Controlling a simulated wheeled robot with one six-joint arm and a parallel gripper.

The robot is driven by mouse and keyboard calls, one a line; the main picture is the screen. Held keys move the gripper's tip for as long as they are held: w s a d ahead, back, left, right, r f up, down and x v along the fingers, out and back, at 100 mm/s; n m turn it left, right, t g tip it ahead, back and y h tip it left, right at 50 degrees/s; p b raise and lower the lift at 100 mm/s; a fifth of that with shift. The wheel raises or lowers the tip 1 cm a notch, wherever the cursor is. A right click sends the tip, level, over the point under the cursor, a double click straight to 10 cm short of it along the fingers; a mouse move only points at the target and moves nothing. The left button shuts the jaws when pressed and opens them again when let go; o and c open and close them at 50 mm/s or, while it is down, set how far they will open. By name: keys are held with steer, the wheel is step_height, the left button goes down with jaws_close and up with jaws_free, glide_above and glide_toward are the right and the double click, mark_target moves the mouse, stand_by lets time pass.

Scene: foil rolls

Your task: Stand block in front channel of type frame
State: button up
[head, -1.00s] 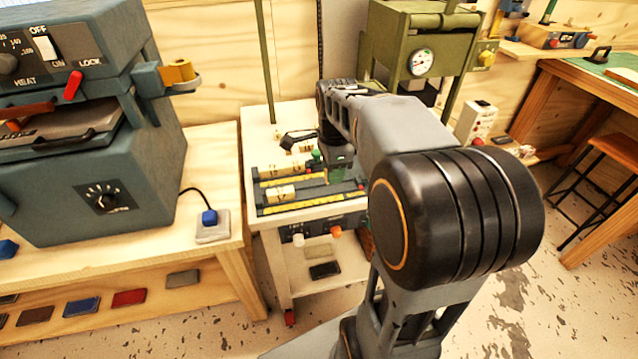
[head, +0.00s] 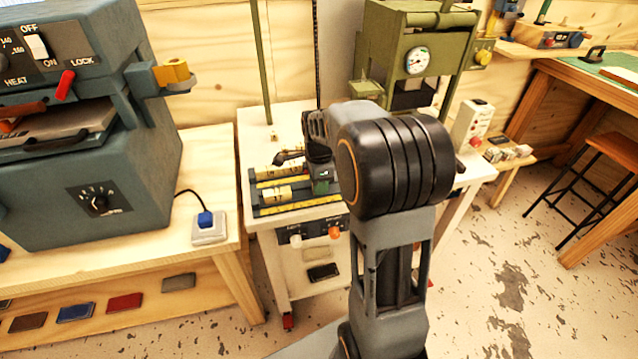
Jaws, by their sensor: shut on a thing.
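The type frame (head: 301,209) lies on the white-topped stand, with a back and a front channel edged by yellow rulers. Cream blocks stand in the left part of the front channel (head: 277,195), and more show in the back channel (head: 272,174). My gripper (head: 322,188) points down over the right part of the frame, low at the front channel and right of the standing blocks. It is shut on a block, but the fingers and my arm hide the block. I cannot tell whether it touches the channel floor.
A loose cream block (head: 274,136) sits on the stand behind the frame. A green post (head: 261,65) rises at the back, and a green press (head: 412,60) with a gauge stands right. A blue-grey heat machine (head: 85,150) stands left on a wooden bench.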

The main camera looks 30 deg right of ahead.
steer(key=shift+f, duration=0.15)
steer(key=o, duration=1)
steer(key=shift+c, duration=0.2)
step_height(320, 180, up, 12)
steer(key=f+p, duration=0.1)
steer(key=p, duration=0.1)
steer(key=s+a+f+n+t, duration=0.1)
steer(key=s+a+n, duration=0.3)
steer(key=s+n, duration=0.4)
steer(key=s+a+f+n+t, duration=0.2)
steer(key=s+a+f+n, duration=0.2)
steer(key=s+n, duration=0.3)
steer(key=a+n, duration=0.1)
steer(key=n, duration=0.4)
steer(key=shift+s+a, duration=0.2)
steer(key=shift+s, duration=0.2)
